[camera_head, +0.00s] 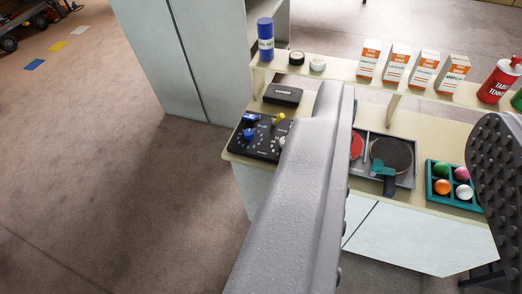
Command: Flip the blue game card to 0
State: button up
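A dark panel (257,137) lies at the left end of the cream counter. It carries a blue knob (249,134), a yellow knob (279,118) and a whitish knob partly hidden by my left finger. A small blue piece with light marking (250,117) is at the panel's far left corner; I cannot tell if it is the blue game card or what number it shows. My gripper (415,110) is open and empty, with its fingers wide apart in front of the counter. The left finger covers part of the counter just right of the panel.
A black case (283,95), a grey paddle tray (407,180) and a teal ball tray (433,199) are on the counter.

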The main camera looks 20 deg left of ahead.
aim_at(249, 116)
jog(key=u, duration=0.5)
jog(key=i, duration=0.85)
jog(key=u, duration=0.85)
jog(key=i, duration=0.3)
jog(key=z, duration=0.25)
